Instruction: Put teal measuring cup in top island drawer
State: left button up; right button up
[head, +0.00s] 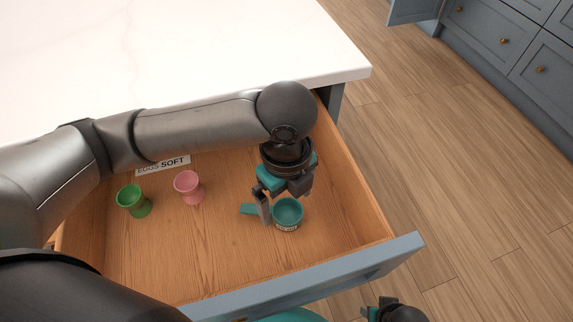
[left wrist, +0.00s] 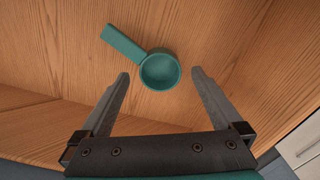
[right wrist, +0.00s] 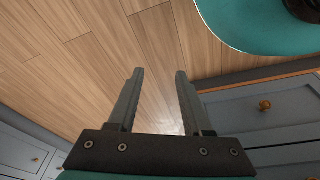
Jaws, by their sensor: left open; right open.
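The teal measuring cup (head: 288,213) lies upright on the wooden floor of the open top island drawer (head: 310,285), its handle pointing left. In the left wrist view the cup (left wrist: 160,71) sits just beyond my left fingertips, in line with the gap between them. My left gripper (head: 283,198) is open, inside the drawer above the cup, and holds nothing; it also shows in the left wrist view (left wrist: 160,78). My right gripper (right wrist: 157,72) is open and empty above the floor. It shows only partly at the bottom right of the head view.
A green egg cup (head: 134,201) and a pink egg cup (head: 188,187) stand in the left part of the drawer. A label card (head: 163,166) is at the drawer's back. The white countertop (head: 180,50) lies behind it. Wooden floor (head: 470,180) is clear to the right.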

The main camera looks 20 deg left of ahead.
pick_arm(q)
notch_tip(320, 180, up, 2)
jog(key=shift+r+p, duration=0.25)
jog(key=shift+p, duration=0.35)
notch_tip(320, 180, up, 2)
jog(key=p, duration=0.1)
notch_tip(320, 180, up, 4)
jog(key=r+p, duration=0.1)
jog(key=p, duration=0.1)
send_over(287, 215)
jog(key=shift+s+f, duration=0.1)
jog(key=shift+f, duration=0.15)
pick_arm(e)
jog(key=s+d+f, duration=0.4)
jog(key=s+f, duration=0.2)
jog(key=f, duration=0.1)
jog(key=shift+d+f+h, duration=0.15)
jog(key=shift+d+h, duration=0.15)
jog(key=shift+d, duration=0.1)
jog(key=shift+s, duration=0.1)
